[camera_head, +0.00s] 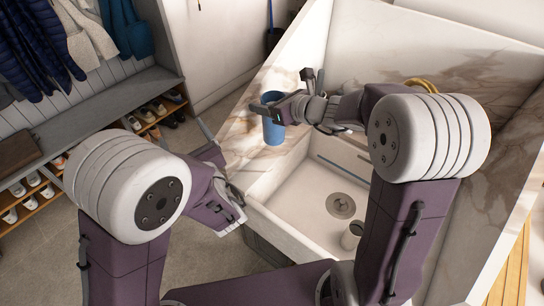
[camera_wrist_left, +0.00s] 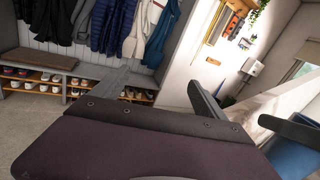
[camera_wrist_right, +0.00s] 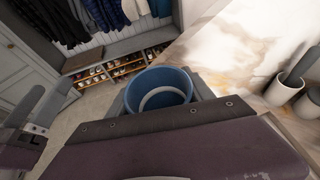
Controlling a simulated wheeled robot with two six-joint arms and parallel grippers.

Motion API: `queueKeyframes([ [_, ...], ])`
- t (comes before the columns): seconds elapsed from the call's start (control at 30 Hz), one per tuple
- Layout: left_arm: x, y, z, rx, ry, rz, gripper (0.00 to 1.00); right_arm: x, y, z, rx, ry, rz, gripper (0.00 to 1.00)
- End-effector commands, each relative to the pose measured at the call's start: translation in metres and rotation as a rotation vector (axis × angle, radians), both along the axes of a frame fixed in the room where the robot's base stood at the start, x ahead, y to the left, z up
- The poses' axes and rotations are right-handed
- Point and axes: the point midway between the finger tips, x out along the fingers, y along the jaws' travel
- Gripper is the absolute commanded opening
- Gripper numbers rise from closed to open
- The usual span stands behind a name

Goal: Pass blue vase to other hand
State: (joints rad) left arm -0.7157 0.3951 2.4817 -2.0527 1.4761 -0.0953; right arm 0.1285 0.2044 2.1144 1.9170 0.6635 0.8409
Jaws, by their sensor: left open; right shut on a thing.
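The blue vase (camera_head: 273,130) is upright in my right gripper (camera_head: 272,110), which is shut on it near the rim, by the left marble edge of the sink. The right wrist view looks into the vase's round open top (camera_wrist_right: 158,88). My left gripper (camera_head: 222,160) is open and empty, to the left of and below the vase in the head view, apart from it. In the right wrist view the left gripper (camera_wrist_right: 35,115) shows at the left edge. In the left wrist view a blue surface (camera_wrist_left: 295,158), apparently the vase, shows at the right edge.
The sink basin (camera_head: 310,205) with a drain lies right of the vase. A small pale cup-like object (camera_head: 352,236) stands in it. A boot bench (camera_head: 95,105) with shoes and hanging coats stands at the left.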

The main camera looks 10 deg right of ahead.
Motion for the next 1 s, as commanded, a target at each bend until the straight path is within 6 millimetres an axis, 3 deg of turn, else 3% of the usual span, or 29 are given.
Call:
queueKeyframes([
  [0.03, -0.001, -0.038, -0.003, 0.032, -0.004, -0.111, 0.84, 0.0, 0.0, 0.001, 0.001, -0.002, 0.0, 0.0],
  [0.1, -0.008, -0.087, -0.009, 0.066, -0.006, -0.255, 0.84, 0.0, 0.0, 0.001, 0.001, -0.002, 0.0, 0.0],
  [0.2, -0.028, -0.142, -0.024, 0.1, 0.013, -0.412, 0.84, 0.0, 0.0, 0.001, 0.001, -0.002, 0.0, 0.0],
  [0.33, -0.057, -0.186, -0.04, 0.131, 0.036, -0.533, 0.84, 0.0, 0.0, 0.001, 0.001, -0.002, 0.0, 0.0],
  [0.47, -0.073, -0.206, -0.045, 0.14, 0.04, -0.59, 0.84, 0.0, 0.0, 0.001, 0.001, -0.002, 0.0, 0.0],
  [0.67, -0.073, -0.21, -0.044, 0.139, 0.039, -0.599, 0.84, 0.0, 0.0, 0.001, 0.001, -0.002, 0.0, 0.0],
  [0.77, -0.061, -0.212, -0.045, 0.136, 0.039, -0.595, 0.84, 0.0, 0.0, 0.001, 0.001, -0.002, 0.0, 0.0],
  [1.0, -0.007, -0.223, -0.044, 0.137, 0.038, -0.594, 0.84, 0.0, 0.0, 0.001, 0.001, -0.002, 0.0, 0.0],
])
